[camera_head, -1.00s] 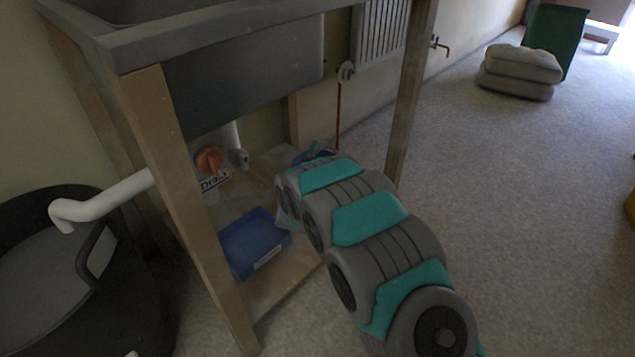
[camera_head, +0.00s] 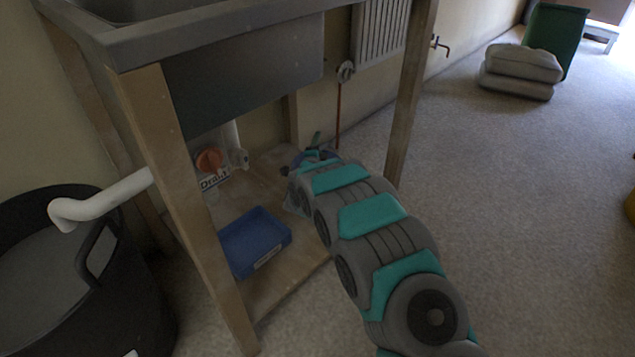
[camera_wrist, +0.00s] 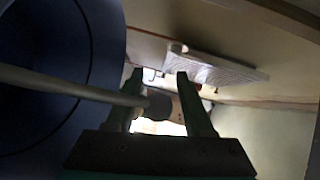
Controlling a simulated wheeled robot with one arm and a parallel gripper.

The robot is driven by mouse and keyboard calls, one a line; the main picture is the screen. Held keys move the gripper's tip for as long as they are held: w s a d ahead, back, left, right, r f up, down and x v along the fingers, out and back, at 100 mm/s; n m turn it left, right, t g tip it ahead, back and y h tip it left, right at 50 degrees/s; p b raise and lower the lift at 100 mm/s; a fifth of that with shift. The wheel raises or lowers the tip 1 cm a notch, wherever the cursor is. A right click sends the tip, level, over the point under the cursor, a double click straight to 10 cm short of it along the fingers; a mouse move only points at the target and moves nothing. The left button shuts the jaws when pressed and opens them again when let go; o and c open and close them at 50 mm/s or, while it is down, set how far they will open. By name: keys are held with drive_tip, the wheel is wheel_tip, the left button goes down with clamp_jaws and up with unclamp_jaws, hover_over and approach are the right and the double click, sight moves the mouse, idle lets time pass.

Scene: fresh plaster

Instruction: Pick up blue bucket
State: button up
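The blue bucket (camera_wrist: 45,75) appears as a large, dark blue round shape filling the left of the wrist view. A pale bar (camera_wrist: 70,87), which looks like its handle, runs from it to a dark grip (camera_wrist: 158,104) that shows between my fingers. My gripper (camera_wrist: 163,85) is open, with its two green fingers apart; I cannot tell whether they touch the bar. In the head view my arm hides most of the bucket, and only a bit of blue (camera_head: 318,155) shows beyond its far end, under the sink.
A blue tray (camera_head: 255,240) lies on the wooden shelf (camera_head: 285,285) under the sink (camera_head: 245,80). Wooden legs (camera_head: 180,190) stand close on both sides of my arm. A black tub (camera_head: 50,285) with a white pipe (camera_head: 100,200) is at left. The carpet at right is largely clear.

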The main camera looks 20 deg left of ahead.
clamp_jaws()
idle(1.2)
